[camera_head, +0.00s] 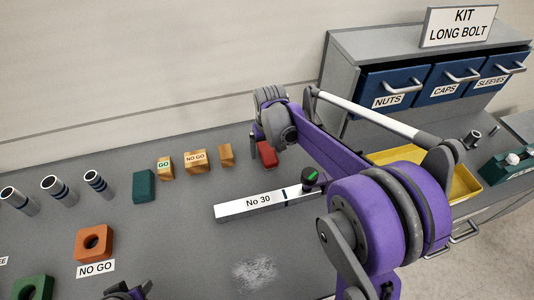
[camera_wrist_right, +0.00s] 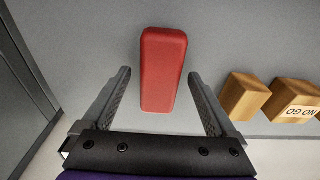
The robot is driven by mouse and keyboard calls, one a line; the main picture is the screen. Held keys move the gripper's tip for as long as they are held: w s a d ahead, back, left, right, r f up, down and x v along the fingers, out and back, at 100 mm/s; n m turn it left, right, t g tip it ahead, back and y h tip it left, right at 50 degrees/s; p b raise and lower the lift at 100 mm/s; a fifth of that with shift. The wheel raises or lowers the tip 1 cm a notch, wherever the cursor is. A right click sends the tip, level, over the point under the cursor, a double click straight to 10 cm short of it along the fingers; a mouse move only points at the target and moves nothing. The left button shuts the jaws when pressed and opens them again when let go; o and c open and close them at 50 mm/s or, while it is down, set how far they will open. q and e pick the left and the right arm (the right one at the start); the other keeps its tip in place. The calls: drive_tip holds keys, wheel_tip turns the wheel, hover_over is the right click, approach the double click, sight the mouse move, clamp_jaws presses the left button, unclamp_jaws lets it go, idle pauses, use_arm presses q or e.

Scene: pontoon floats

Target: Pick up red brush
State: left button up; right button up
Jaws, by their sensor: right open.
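The red brush shows as a plain red block with rounded edges (camera_head: 267,155) on the grey bench, near the wall. In the right wrist view the red brush (camera_wrist_right: 163,68) lies lengthwise between the two fingers. My right gripper (camera_wrist_right: 160,76) is open, with one finger on each side of the red block and a gap on both sides. In the head view my right gripper (camera_head: 257,137) is above and beside the block and partly hides it. A small purple and dark part of my left arm (camera_head: 126,291) shows at the bottom edge; its jaws are unclear.
Wooden blocks (camera_head: 195,162) and a green block (camera_head: 144,186) stand left of the red block. A white bar marked No 30 (camera_head: 257,203) lies in front. A yellow tray (camera_head: 465,185) and a blue-drawer cabinet (camera_head: 345,60) are at right.

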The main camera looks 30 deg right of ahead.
sight(267, 150)
drive_tip(key=shift+f, duration=0.15)
clamp_jaws()
idle(0.4)
wheel_tip(267, 150, up, 10)
drive_tip(key=shift+r, duration=0.1)
idle(0.3)
drive_tip(key=c, duration=0.7)
unclamp_jaws()
drive_tip(key=shift+c, duration=0.2)
drive_tip(key=shift+p, duration=0.3)
drive_tip(key=c, duration=0.5)
